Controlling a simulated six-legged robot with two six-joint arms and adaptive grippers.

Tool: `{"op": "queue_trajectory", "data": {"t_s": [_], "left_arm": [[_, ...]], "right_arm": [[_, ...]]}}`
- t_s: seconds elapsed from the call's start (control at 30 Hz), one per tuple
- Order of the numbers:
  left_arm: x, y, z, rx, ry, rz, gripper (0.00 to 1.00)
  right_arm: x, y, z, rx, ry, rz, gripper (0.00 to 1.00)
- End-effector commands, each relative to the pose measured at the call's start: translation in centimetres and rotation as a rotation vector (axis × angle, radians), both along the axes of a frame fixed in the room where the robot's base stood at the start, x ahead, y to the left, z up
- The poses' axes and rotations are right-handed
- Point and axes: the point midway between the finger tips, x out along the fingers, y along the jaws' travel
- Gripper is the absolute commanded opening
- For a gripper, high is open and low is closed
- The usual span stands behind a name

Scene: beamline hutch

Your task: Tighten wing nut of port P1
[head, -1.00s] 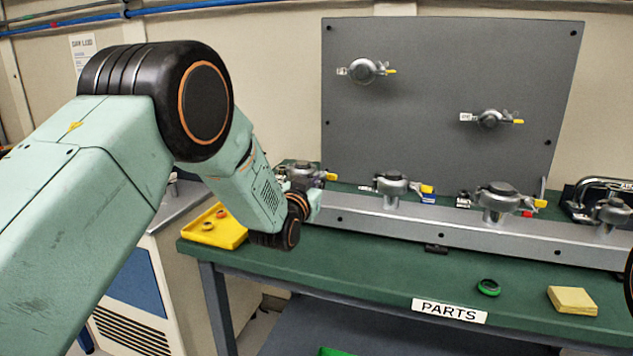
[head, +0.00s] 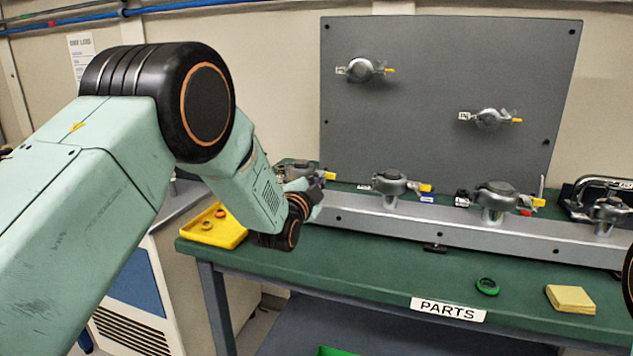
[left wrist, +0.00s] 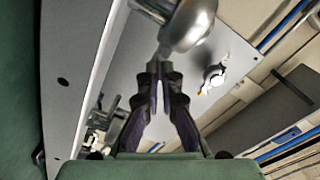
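The leftmost clamped port (head: 304,168) on the bench rail is a grey metal clamp with a yellow-tipped part, partly hidden by my left arm. My left gripper (head: 318,184) is at its front right side. In the left wrist view, the rounded metal clamp (left wrist: 188,24) is just beyond my left gripper (left wrist: 159,68). Its dark fingers nearly meet, with a small grey wing nut (left wrist: 161,50) at the tips; they look closed on it. Port labels are too small to read, so I cannot confirm which is P1. My right gripper is not in view.
More clamped ports (head: 391,183) stand along the metal rail (head: 450,230), and others are on the grey panel (head: 430,110). A yellow tray (head: 212,232) is left of my gripper.

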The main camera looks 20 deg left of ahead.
Motion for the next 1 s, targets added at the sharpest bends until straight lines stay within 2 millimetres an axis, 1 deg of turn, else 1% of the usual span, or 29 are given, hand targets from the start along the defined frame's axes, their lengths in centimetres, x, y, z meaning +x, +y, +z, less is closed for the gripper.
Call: {"op": "queue_trajectory", "data": {"t_s": [0.7,1.0], "left_arm": [[-0.06,0.04,-0.49,0.677,-0.019,0.001,0.00],[-0.08,0.08,-0.59,0.927,-0.026,0.001,0.00]], "right_arm": [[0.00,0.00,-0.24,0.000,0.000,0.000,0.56],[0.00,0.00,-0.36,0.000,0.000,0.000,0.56]]}}
